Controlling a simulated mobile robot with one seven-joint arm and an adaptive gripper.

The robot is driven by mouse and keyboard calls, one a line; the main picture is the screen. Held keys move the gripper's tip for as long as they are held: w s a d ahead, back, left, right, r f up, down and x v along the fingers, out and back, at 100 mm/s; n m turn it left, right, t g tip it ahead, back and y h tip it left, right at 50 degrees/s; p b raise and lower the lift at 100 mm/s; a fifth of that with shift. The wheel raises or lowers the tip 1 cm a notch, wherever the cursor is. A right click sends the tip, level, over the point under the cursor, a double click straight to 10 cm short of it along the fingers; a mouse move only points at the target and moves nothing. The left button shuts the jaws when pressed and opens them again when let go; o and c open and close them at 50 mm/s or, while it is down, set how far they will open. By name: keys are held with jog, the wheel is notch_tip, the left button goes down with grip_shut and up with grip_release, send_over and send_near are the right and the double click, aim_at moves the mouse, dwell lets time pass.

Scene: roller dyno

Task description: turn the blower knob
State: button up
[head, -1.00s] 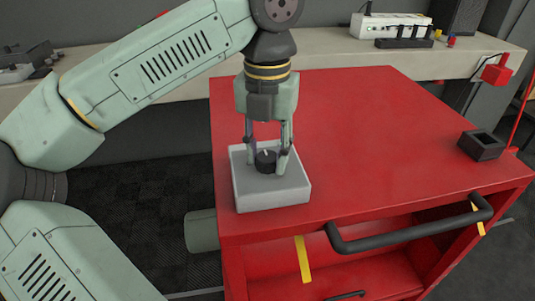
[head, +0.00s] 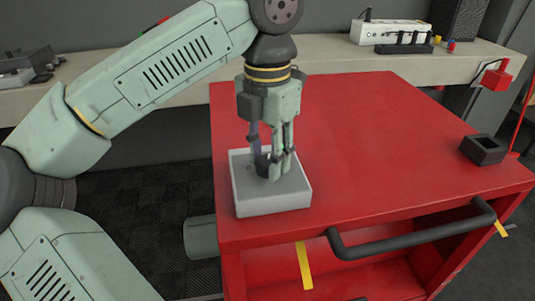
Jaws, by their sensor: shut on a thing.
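The blower knob (head: 262,163) is a small black knob on top of a light grey box (head: 272,201). The box sits at the near left corner of the red cart top. My gripper (head: 268,168) points straight down over the box, with its fingers shut on the knob. The fingers cover most of the knob, and its white pointer mark is hidden.
The red cart (head: 370,130) has a wide clear top. A black square holder (head: 484,149) stands at its right edge. A black handle (head: 415,234) runs along the front. Behind is a grey bench (head: 330,68) with a white power strip (head: 390,31).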

jog(key=o, duration=1.2)
jog(key=shift+c, duration=0.2)
jog(key=shift+r, duration=3.75)
